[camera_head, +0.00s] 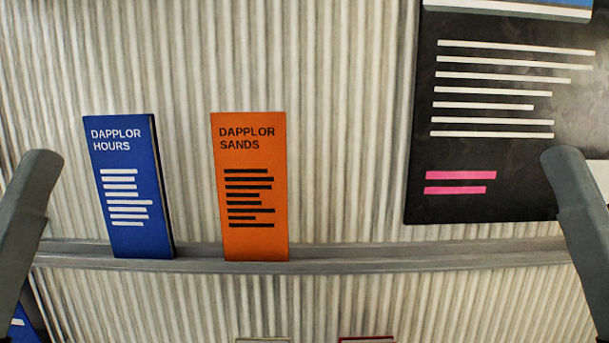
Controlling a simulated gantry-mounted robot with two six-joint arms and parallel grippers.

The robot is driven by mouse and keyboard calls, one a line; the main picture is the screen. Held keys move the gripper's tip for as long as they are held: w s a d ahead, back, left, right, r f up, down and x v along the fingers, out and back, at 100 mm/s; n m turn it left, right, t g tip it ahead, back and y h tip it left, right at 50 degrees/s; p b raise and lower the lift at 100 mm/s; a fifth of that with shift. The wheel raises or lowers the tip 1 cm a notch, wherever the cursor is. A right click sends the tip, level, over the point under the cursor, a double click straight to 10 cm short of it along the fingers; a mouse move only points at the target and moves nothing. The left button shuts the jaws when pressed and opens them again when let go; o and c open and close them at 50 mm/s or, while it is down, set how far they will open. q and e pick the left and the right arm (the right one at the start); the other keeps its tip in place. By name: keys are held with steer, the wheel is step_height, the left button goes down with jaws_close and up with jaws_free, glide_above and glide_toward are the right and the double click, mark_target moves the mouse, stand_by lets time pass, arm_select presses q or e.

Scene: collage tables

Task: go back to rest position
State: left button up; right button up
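A grey link of my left arm (25,225) stands at the left edge, and a grey link of my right arm (583,225) stands at the right edge. Both rise at a slant from the lower part of the picture and end in rounded tops. No fingers show on either side, so neither gripper is in view. Both visible arm parts are apart from the blue booklet (130,235) and the orange booklet (255,240).
Both booklets stand upright on a grey ledge (400,262) against a ribbed pale wall (345,100). A black panel (500,205) hangs at upper right. Tops of a pale item (263,340) and a red item (367,340) show at the bottom. A blue item (22,318) shows at lower left.

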arm_select(q)
step_height(320, 180, up, 13)
steer(key=p, duration=1)
steer(key=shift+r, duration=0.15)
arm_select(e)
step_height(320, 180, up, 13)
steer(key=shift+y, duration=0.3)
steer(key=shift+r, duration=0.15)
